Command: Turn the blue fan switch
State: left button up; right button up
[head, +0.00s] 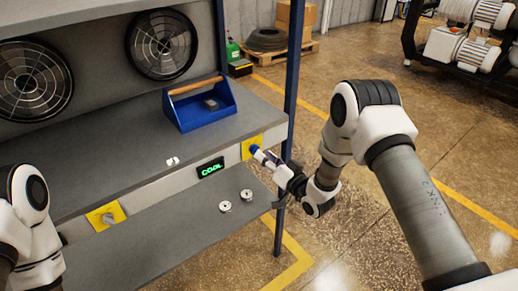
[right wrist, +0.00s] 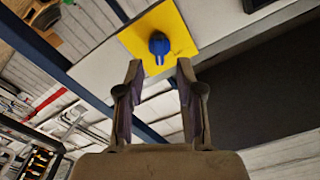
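The blue fan switch (head: 254,149) is a round knob on a yellow plate (head: 247,146) on the front edge of the workbench. In the right wrist view the knob (right wrist: 159,44) sits on its yellow plate (right wrist: 178,22), its narrow handle pointing down in the picture. My right gripper (head: 266,157) is right in front of the switch. In the right wrist view its two fingers (right wrist: 160,68) are apart, with the knob centred just beyond the gap. No finger visibly touches it. My left arm shows at the lower left; its gripper is out of view.
A display (head: 210,169) reads "COOL" in green beside the switch. A second yellow plate with a grey knob (head: 108,217) is farther left. A blue toolbox (head: 200,104) stands on the bench, with a blue post (head: 291,70) to the right. Two round fans (head: 161,43) are behind.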

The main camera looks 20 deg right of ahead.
aim_at(255, 150)
jog(key=x, duration=0.4)
jog(key=shift+c, duration=0.3)
grip_shut()
